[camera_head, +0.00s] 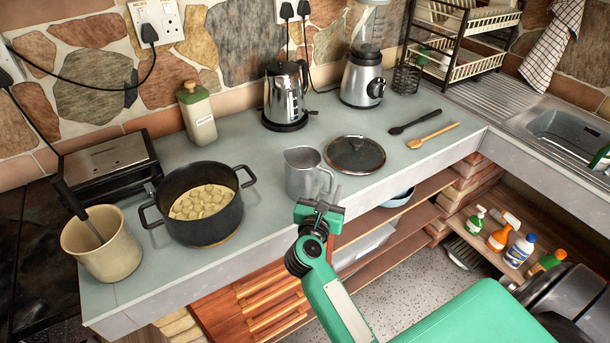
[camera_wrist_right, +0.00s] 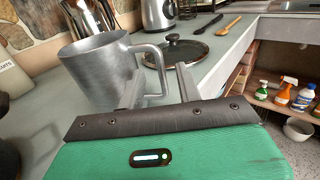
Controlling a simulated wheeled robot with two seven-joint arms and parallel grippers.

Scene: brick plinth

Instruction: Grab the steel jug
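The steel jug (camera_head: 301,174) stands upright on the worktop near its front edge, with its handle on the right side. The jug (camera_wrist_right: 97,68) fills the left middle of the right wrist view, its handle curving toward my fingers. My right gripper (camera_head: 320,208) is just in front of the handle in the head view. In the wrist view the right gripper's fingers (camera_wrist_right: 159,90) are apart, with the lower handle in the gap between them as seen; contact cannot be told. My left gripper is not in view.
A lidded pan cover (camera_head: 355,154) lies right of the jug. A black pot (camera_head: 205,212) of food stands to the left. A kettle (camera_head: 287,95) and blender (camera_head: 362,75) stand behind. Open shelves (camera_head: 405,225) sit below the worktop edge.

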